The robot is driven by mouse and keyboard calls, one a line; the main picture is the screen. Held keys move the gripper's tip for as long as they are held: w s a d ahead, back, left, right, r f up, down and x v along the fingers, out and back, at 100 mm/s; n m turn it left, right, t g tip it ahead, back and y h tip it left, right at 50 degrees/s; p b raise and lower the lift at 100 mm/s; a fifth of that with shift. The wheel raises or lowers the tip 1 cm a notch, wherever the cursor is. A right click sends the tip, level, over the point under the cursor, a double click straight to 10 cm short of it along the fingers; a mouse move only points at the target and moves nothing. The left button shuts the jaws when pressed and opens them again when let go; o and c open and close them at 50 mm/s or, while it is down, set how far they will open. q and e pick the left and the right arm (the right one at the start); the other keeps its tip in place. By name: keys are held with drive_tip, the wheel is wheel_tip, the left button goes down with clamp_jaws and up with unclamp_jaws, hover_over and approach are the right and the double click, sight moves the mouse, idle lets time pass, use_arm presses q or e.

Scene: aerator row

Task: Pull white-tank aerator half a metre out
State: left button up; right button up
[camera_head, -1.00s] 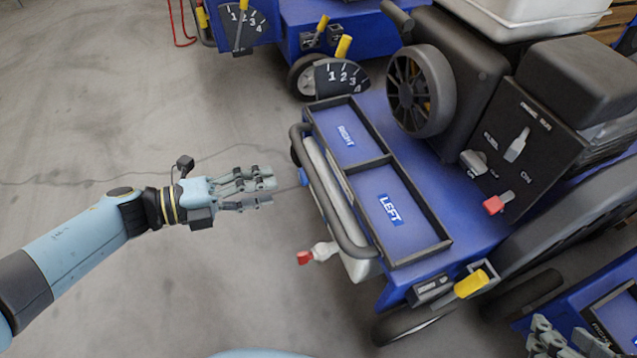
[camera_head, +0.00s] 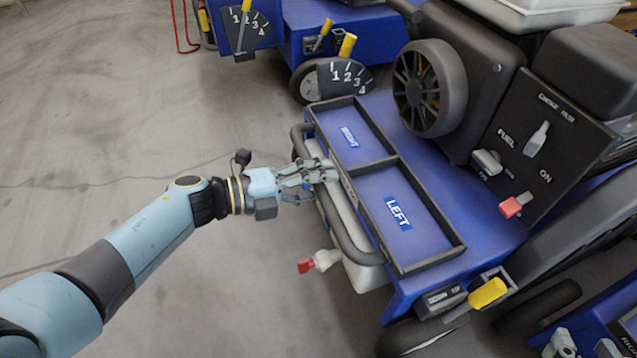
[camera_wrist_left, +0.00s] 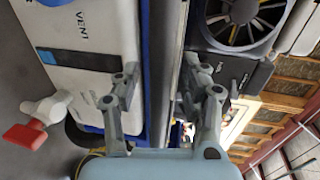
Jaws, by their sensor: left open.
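The blue aerator (camera_head: 470,215) in the middle has a white tank (camera_head: 364,275) low at its front, with a red-handled tap (camera_head: 318,262). A dark grey bar handle (camera_head: 352,246) runs along the front, above the tank. My left gripper (camera_head: 330,172) is open at the far half of the handle, fingers over it. In the left wrist view, the open fingers (camera_wrist_left: 163,95) lie on either side of a dark upright bar, with the white tank (camera_wrist_left: 95,62) at left. Contact cannot be told. My right gripper (camera_head: 582,348) is only partly seen at the bottom right edge.
Tray bins marked RIGHT and LEFT (camera_head: 398,213) sit on the aerator's top, beside an engine with a control panel (camera_head: 535,145). Other blue machines stand behind (camera_head: 350,30) and at the lower right (camera_head: 610,290). The concrete floor (camera_head: 120,130) at left is clear.

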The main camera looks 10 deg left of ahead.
use_arm(q)
drive_tip(key=shift+d, duration=0.1)
clamp_jaws()
idle(0.5)
idle(0.3)
